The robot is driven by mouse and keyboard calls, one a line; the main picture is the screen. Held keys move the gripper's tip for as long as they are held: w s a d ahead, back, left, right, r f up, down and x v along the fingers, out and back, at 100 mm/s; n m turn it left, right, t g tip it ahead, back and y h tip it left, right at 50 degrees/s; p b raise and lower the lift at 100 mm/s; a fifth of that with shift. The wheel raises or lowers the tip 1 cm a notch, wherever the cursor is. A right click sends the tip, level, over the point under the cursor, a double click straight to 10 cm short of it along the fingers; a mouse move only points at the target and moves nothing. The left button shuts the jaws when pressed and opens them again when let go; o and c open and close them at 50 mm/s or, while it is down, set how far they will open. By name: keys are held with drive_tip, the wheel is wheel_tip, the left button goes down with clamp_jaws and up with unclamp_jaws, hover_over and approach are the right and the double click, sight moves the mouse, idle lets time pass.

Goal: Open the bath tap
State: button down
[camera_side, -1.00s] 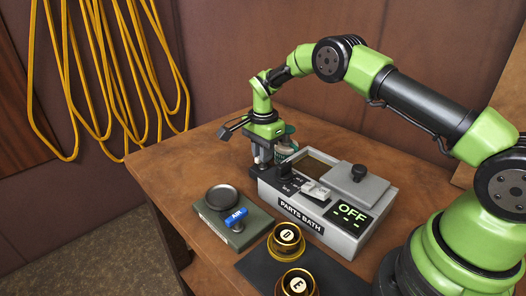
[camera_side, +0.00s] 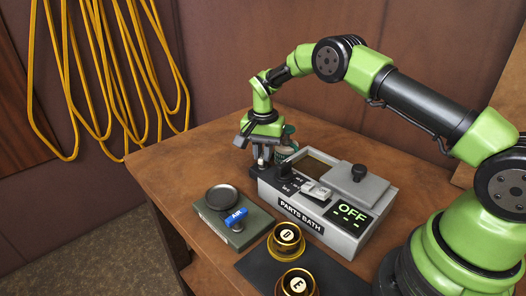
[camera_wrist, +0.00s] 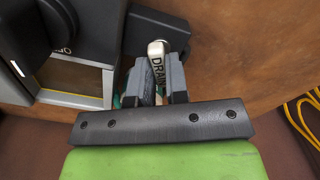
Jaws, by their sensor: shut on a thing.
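The parts bath (camera_side: 330,228) is a grey box with an OFF display, standing on the brown bench. Its tap has a pale lever (camera_wrist: 158,48) marked DRAIN, on a dark block (camera_wrist: 165,28) at the bath's end. In the wrist view my gripper (camera_wrist: 159,72) has one finger on each side of the lever and is shut on it. In the side view my gripper (camera_side: 262,158) points down at the left end of the bath. The fingers hide part of the lever, and how far it is turned is hard to tell.
A green-grey scale (camera_side: 232,224) with a round dark pan and a blue AIR tag is left of the bath. Two amber jars, D (camera_side: 286,240) and E (camera_side: 297,284), stand in front. A green-and-white container (camera_side: 289,141) is close behind my gripper. Yellow hoses (camera_side: 115,90) hang on the wall.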

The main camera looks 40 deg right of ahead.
drive_tip(key=n, duration=0.6)
drive_tip(key=shift+n, duration=0.3)
drive_tip(key=n, duration=0.5)
drive_tip(key=shift+n, duration=0.4)
drive_tip(key=c, duration=1.1)
unclamp_jaws()
drive_tip(key=shift+r, duration=0.1)
wheel_tip(320, 180, up, 10)
drive_tip(key=shift+f, duration=0.1)
